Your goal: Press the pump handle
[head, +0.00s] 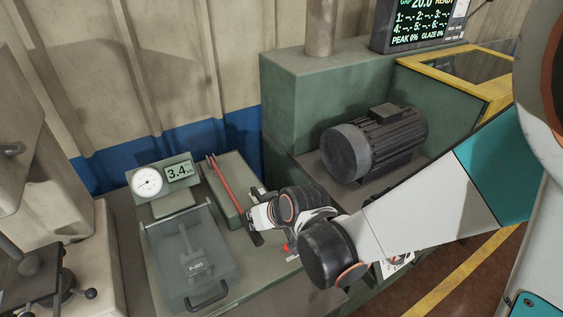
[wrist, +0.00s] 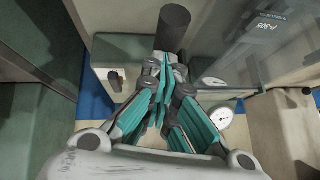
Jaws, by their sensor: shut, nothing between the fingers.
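The pump handle (head: 223,182) is a thin red lever lying along a green pump box (head: 236,172), slanting from upper left to lower right in the head view. My gripper (head: 256,236) is just right of and below the lever's near end. Whether it touches the lever cannot be told. In the wrist view my gripper's teal fingers (wrist: 163,72) are together with nothing between them. A dark cylinder (wrist: 173,29) stands just beyond the fingertips there; what it belongs to is unclear. The red lever does not show in the wrist view.
A dial gauge (head: 147,181) and a display (head: 179,172) reading 3.4 stand left of the pump box. A clear-covered press (head: 190,262) is in front of them.

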